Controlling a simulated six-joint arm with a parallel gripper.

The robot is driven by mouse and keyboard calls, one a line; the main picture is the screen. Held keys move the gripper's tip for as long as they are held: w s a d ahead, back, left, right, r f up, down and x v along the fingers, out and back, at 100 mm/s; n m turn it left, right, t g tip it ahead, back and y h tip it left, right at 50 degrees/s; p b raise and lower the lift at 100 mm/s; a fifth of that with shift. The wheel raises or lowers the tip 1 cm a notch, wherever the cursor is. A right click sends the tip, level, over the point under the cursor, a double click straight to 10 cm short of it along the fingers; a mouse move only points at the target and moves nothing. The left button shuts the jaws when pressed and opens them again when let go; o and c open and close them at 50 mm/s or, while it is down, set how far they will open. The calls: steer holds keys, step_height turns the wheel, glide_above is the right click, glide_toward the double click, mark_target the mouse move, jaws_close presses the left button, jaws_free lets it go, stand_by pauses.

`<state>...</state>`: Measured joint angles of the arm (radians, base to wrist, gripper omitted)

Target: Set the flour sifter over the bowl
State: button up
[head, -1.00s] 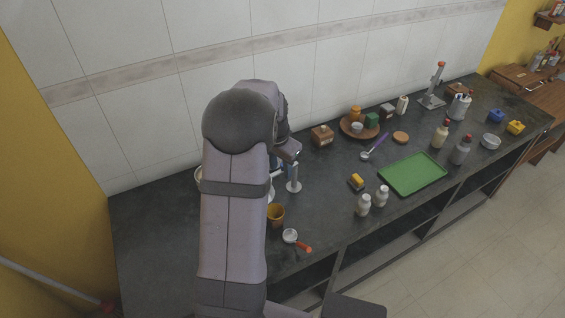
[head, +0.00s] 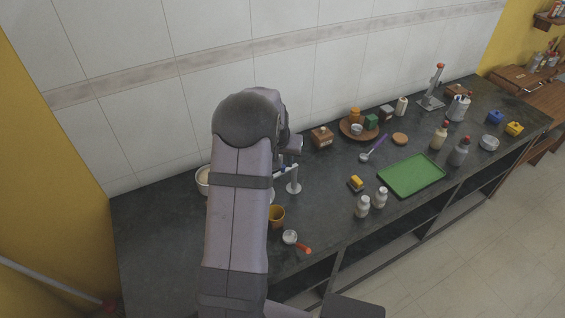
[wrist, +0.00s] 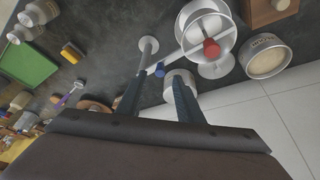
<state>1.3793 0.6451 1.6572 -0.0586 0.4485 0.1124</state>
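In the wrist view, a round steel vessel with a red knob (wrist: 211,48), seemingly the flour sifter, stands beyond my fingers. A pale rounded rim (wrist: 217,69) shows just below it; I cannot tell whether this is the bowl. A labelled round vessel (wrist: 267,60) with pale contents is to the right. My gripper (wrist: 155,98) is open, its fingers apart with nothing visibly held. A whitish cylinder (wrist: 179,76) is partly hidden behind the right finger. In the head view my arm hides much of this area; a white vessel (head: 203,180) shows at its left.
A metal stand (wrist: 148,45) with a round base is close left of the sifter; a blue knob (wrist: 160,70) is nearby. The green tray (head: 411,176) is farther right. The tiled wall closes the back.

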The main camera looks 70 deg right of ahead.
mark_target(283, 166)
steer(key=shift+p+x, duration=0.65)
steer(key=shift+x, duration=1.35)
jaws_close()
